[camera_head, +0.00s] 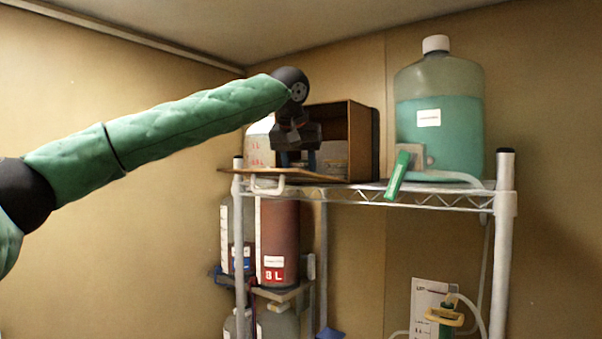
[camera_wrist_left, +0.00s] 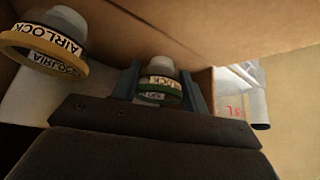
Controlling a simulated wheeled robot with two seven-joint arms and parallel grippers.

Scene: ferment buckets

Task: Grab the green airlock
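The green airlock (camera_wrist_left: 159,88) has a green ring with a lettered white band and a grey cap. In the left wrist view it sits inside a wooden box, between the two blue-grey fingers of my left gripper (camera_wrist_left: 160,90). Small gaps seem to show between the fingers and the ring, so the gripper looks open around it. In the head view my left gripper (camera_head: 297,160) is at the mouth of the box, and the airlock cannot be made out there. My right gripper is not in view.
A yellow-ringed airlock (camera_wrist_left: 45,45) is in the box, left of the green one. The open wooden box (camera_head: 361,140) stands on a wire shelf (camera_head: 430,197). A large jug of green liquid (camera_head: 440,120) stands to its right.

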